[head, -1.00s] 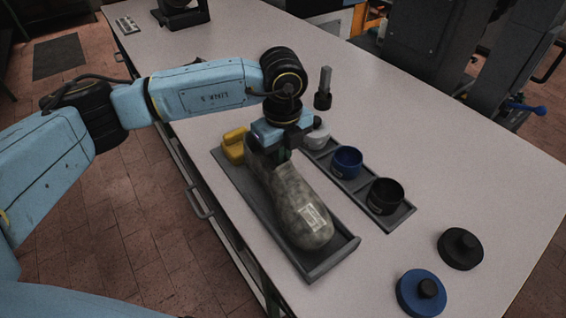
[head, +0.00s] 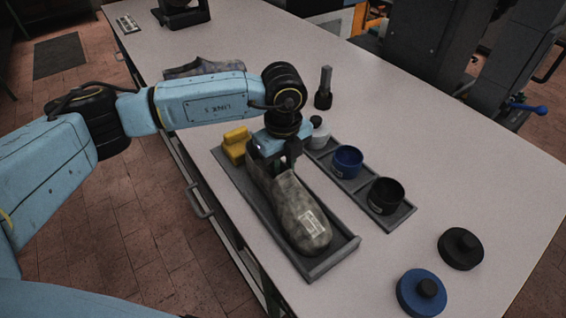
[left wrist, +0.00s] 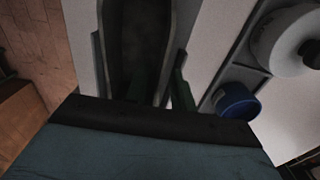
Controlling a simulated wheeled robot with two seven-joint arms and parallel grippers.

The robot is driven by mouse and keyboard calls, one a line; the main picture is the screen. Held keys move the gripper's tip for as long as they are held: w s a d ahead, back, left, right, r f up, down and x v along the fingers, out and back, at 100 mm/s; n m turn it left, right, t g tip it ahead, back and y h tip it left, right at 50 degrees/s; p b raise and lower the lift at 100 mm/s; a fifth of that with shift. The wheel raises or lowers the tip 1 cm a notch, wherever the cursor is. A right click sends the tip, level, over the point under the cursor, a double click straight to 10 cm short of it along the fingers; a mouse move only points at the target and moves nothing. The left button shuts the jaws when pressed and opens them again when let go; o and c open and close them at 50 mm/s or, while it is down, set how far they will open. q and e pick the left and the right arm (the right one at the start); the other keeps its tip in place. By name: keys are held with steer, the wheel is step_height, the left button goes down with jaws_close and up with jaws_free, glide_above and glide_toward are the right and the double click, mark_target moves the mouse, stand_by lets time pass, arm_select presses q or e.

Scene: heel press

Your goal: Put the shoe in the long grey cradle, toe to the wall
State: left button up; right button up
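The mottled grey shoe (head: 302,212) lies lengthwise in the long grey cradle (head: 235,192). Its toe points to the cradle's near end wall; I cannot tell whether it touches. My left gripper (head: 280,160) is at the shoe's heel end, fingers down. In the left wrist view the gripper (left wrist: 160,92) looks open, with one green finger within the shoe's opening and the other outside its right side. The shoe (left wrist: 140,35) and the cradle's side (left wrist: 98,60) also show there. My right gripper is not in view.
A yellow block (head: 235,143) stands at the cradle's far end. A tray (head: 401,217) beside it holds a blue cup (head: 347,161), a black cup (head: 385,195) and a white jar (head: 319,136). Blue (head: 420,292) and black (head: 460,248) lids lie right. Another shoe-like thing (head: 205,66) lies behind my arm.

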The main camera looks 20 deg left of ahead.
arm_select(q)
step_height(320, 180, up, 12)
steer(key=shift+r, duration=0.15)
stand_by(0.3)
